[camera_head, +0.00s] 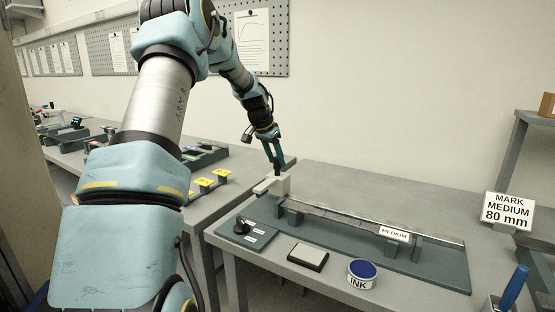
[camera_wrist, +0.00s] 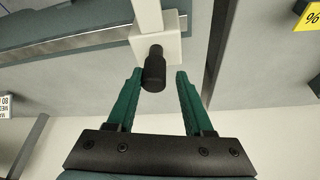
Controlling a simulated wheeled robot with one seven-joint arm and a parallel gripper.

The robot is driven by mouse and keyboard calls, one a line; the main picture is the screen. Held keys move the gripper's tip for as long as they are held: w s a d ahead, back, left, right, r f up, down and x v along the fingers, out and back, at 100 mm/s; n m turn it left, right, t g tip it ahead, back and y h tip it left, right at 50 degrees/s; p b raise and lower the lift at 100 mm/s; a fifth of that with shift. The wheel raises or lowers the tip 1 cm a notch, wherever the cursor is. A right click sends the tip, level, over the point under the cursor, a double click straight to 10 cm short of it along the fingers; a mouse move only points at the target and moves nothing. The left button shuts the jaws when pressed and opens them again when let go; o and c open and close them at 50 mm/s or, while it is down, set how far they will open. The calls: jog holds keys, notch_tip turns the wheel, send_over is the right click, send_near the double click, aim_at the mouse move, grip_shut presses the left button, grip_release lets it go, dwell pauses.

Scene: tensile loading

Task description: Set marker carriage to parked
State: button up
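The marker carriage (camera_head: 273,186) is a white block at the left end of a long rail (camera_head: 340,217) on a green base. A black knob (camera_wrist: 154,70) stands out from the white block (camera_wrist: 157,48) in the wrist view. My gripper (camera_head: 277,163) is just above the carriage in the head view. In the wrist view its green fingers (camera_wrist: 160,74) are apart, one on each side of the knob, with gaps on both sides. The knob is closer to the left finger. In the head view the fingers partly hide the knob.
In front are a small green plate with a black knob (camera_head: 241,227), a pad (camera_head: 308,256) and a blue ink tin (camera_head: 362,273). A sign (camera_head: 508,211) reads "MARK MEDIUM 80 mm". Yellow tags (camera_head: 204,184) stand on the left table.

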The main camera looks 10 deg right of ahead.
jog(key=shift+o, duration=1)
jog(key=shift+s, duration=0.1)
jog(key=shift+r, duration=0.1)
jog(key=b+v, duration=0.2)
jog(key=v, duration=0.8)
jog(key=shift+r+b, duration=0.3)
jog(key=shift+b, duration=0.1)
jog(key=s+a+f+n+y, duration=0.1)
jog(key=s+a+f+n, duration=0.2)
jog(key=s, duration=0.7)
jog(key=s+a+f+n+y, duration=0.1)
jog(key=s+a+f+n, duration=0.2)
jog(key=s+a+f, duration=0.4)
jog(key=s+a+f+n+g+y, duration=0.1)
jog(key=s+a+f+n, duration=0.2)
jog(key=s, duration=1.1)
jog(key=a+f, duration=0.2)
jog(key=a, duration=0.1)
jog(key=shift+s+a+n+y, duration=0.3)
jog(key=shift+s, duration=0.05)
